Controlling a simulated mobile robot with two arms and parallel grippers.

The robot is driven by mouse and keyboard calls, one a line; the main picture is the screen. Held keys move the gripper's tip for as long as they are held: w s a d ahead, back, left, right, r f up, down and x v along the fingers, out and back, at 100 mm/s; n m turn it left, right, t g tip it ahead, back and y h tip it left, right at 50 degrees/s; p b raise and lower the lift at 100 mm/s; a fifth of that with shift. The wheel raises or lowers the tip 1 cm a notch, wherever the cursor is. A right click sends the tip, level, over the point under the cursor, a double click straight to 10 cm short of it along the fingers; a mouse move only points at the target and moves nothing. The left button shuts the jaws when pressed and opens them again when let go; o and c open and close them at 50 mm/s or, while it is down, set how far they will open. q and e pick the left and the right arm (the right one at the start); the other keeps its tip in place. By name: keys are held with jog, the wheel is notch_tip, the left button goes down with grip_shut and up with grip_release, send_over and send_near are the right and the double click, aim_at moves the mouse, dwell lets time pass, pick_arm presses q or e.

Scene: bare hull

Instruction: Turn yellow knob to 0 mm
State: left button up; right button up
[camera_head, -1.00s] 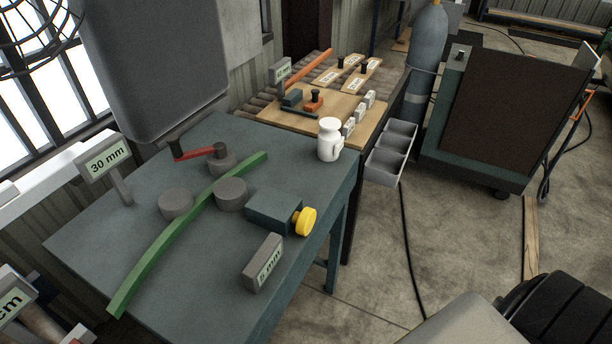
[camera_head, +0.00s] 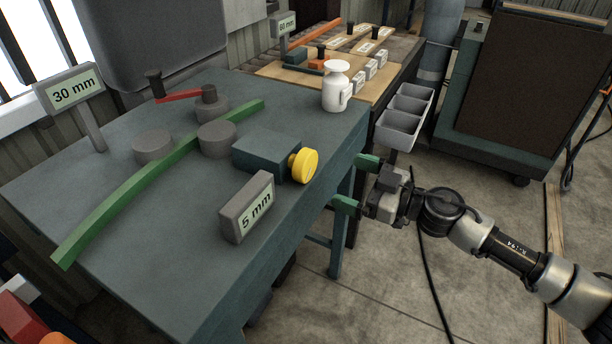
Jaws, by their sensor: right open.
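The yellow knob (camera_head: 303,165) sits on the right end of a dark teal block (camera_head: 268,153) on the teal table (camera_head: 165,235). A grey display (camera_head: 247,207) in front of it reads 5 mm. My right gripper (camera_head: 356,183) has green fingertips, is open and empty, and is to the right of the knob, apart from it, beside the table's right edge. Its fingers point left towards the table. My left gripper is not in view.
A green curved bar (camera_head: 150,185) lies by grey rollers (camera_head: 216,139). A sign (camera_head: 76,90) reads 30 mm. A white jar (camera_head: 336,88) stands at the table's far right corner. A grey bin (camera_head: 405,116) hangs beyond it. Open floor lies to the right.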

aim_at(311, 166)
jog(key=x, duration=1)
jog(key=shift+w+a+p, duration=0.25)
jog(key=shift+p, duration=0.1)
